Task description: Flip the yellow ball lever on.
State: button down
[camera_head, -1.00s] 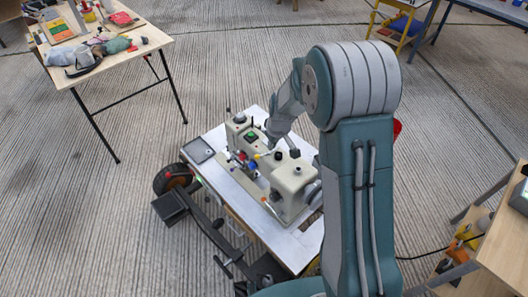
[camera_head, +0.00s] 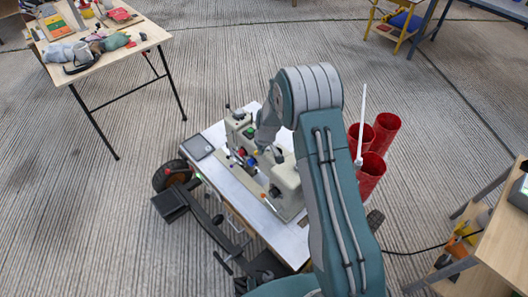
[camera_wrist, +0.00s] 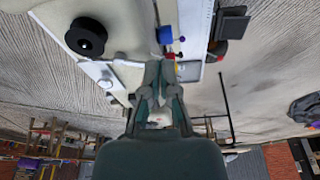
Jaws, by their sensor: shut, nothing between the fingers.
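A pale machine (camera_head: 285,180) stands on a white-topped cart (camera_head: 225,172), with small coloured parts on its middle section. A small yellow spot (camera_head: 256,152) beside the arm's end may be the yellow ball lever; its position is too small to read. My gripper (camera_wrist: 161,68) is shut and empty in the wrist view, its fingertips close to the machine body. A blue block (camera_wrist: 165,35) with a purple ball lever (camera_wrist: 181,39) lies just beyond the tips. The yellow ball is not clearly seen there and may be hidden behind the fingers. I cannot tell whether the fingers touch anything.
A black knob (camera_wrist: 86,37) rises from the machine at upper left in the wrist view. A flat grey device (camera_head: 197,146) lies on the cart's left corner. Red cups (camera_head: 372,172) and a white rod (camera_head: 361,125) stand at the cart's right. A cluttered table (camera_head: 110,58) stands at upper left.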

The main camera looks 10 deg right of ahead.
jog(key=shift+w+a+m, duration=0.25)
jog(key=shift+a+m, duration=0.05)
jog(key=shift+m, duration=0.6)
jog(key=shift+w+a+m+h, duration=0.1)
jog(key=shift+w+m+h, duration=0.15)
jog(key=shift+m, duration=0.35)
jog(key=shift+w+a, duration=0.3)
jog(key=shift+w, duration=0.45)
jog(key=shift+d, duration=0.1)
dwell(0.4)
jog(key=shift+s+d, duration=0.5)
jog(key=shift+s, duration=0.05)
